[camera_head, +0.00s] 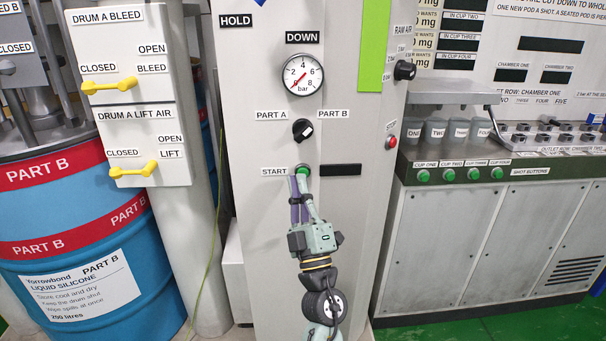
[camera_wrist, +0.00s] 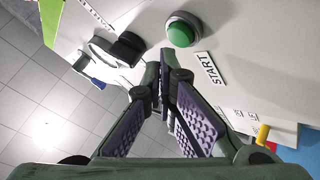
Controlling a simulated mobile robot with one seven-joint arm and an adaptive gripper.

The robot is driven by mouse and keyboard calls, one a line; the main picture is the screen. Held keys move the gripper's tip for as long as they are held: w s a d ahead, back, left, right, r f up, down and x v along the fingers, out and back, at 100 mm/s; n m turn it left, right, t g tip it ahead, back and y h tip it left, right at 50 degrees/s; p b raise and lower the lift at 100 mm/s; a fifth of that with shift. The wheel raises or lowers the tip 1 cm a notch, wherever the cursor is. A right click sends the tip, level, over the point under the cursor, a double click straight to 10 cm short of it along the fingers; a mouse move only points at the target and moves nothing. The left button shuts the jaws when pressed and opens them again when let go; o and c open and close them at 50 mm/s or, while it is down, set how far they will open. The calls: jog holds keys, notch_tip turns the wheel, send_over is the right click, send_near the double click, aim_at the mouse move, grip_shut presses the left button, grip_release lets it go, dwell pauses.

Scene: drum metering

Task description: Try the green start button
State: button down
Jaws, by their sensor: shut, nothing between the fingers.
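The green start button (camera_head: 302,168) is on the front of the grey cabinet, to the right of the START label (camera_head: 274,172). In the wrist view the button (camera_wrist: 182,30) is a green dome in a grey ring, fully visible above the fingertips, with its START label (camera_wrist: 209,68) beside it. My gripper (camera_head: 301,182) is just below the button in the head view, fingers pointing up at the panel. In the wrist view my gripper (camera_wrist: 164,62) has its fingertips together and empty, close to the button's rim. I cannot tell whether they touch the panel.
Above the button are the PART A/PART B selector (camera_head: 303,130) and a pressure gauge (camera_head: 303,75). A dark display (camera_head: 340,169) is to its right. A red STOP button (camera_head: 392,142) is on the cabinet's side. A blue drum (camera_head: 85,210) stands left, a counter with green buttons (camera_head: 448,175) right.

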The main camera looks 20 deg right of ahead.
jog(key=shift+w, duration=0.15)
jog(key=shift+w+d, duration=0.15)
jog(key=shift+w, duration=0.1)
jog(key=shift+w+d, duration=0.1)
jog(key=shift+w, duration=0.3)
dwell(0.6)
jog(key=shift+h, duration=0.3)
jog(key=shift+s+a+p, duration=0.25)
jog(key=shift+s+p, duration=0.15)
jog(key=shift+s, duration=0.4)
jog(key=shift+s+a+p, duration=0.25)
jog(key=shift+s+p, duration=0.2)
jog(key=shift+s, duration=0.35)
jog(key=shift+s+a+p, duration=0.2)
jog(key=shift+s+p, duration=0.3)
jog(key=shift+s, duration=0.35)
jog(key=shift+s+a+p, duration=0.25)
jog(key=shift+s+p, duration=0.2)
jog(key=shift+s, duration=0.35)
